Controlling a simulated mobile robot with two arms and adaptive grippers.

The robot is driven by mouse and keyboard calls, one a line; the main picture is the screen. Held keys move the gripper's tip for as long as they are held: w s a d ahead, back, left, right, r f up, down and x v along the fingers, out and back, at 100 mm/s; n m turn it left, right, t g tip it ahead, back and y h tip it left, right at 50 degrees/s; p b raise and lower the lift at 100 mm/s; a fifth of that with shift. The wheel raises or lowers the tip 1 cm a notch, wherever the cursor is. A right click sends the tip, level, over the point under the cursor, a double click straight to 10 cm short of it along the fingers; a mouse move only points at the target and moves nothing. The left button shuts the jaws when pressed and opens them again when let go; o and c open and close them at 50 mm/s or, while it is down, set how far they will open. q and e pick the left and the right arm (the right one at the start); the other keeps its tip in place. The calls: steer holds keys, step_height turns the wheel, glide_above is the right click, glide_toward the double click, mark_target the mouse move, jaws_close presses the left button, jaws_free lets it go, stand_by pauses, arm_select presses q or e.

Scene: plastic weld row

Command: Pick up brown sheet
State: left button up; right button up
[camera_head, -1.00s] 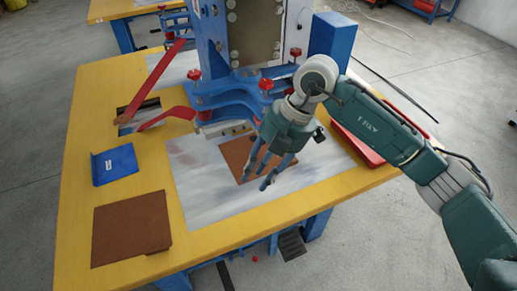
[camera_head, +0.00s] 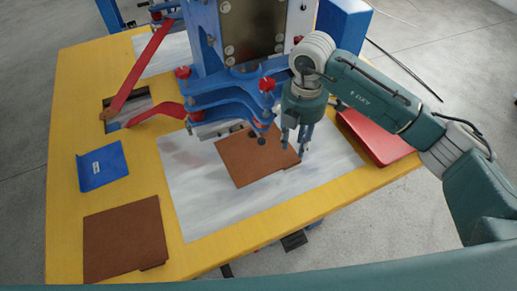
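One brown sheet (camera_head: 250,160) lies on the grey metal plate (camera_head: 205,205), under the front of the blue press. A second brown sheet (camera_head: 124,240) lies on the yellow table at the front left. My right gripper (camera_head: 295,148) points down at the right edge of the sheet on the plate. Its fingers look apart, with a gap between them. The fingertips overlap the sheet's edge in the picture; I cannot tell whether they touch it. My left gripper is not in view.
The blue press (camera_head: 230,90) with red knobs stands behind the plate. A blue tray (camera_head: 102,166) lies on the left of the yellow table (camera_head: 65,210). A red tray (camera_head: 375,138) lies at the right. Red levers (camera_head: 140,70) stick out on the left.

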mark_target(293, 160)
steer(key=shift+f, duration=0.75)
step_height(293, 160, down, 3)
steer(key=shift+p, duration=0.3)
step_height(293, 160, down, 4)
steer(key=shift+r, duration=0.1)
steer(key=shift+f, duration=0.3)
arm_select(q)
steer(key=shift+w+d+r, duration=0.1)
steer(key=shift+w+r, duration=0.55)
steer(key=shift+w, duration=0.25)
arm_select(e)
jaws_close()
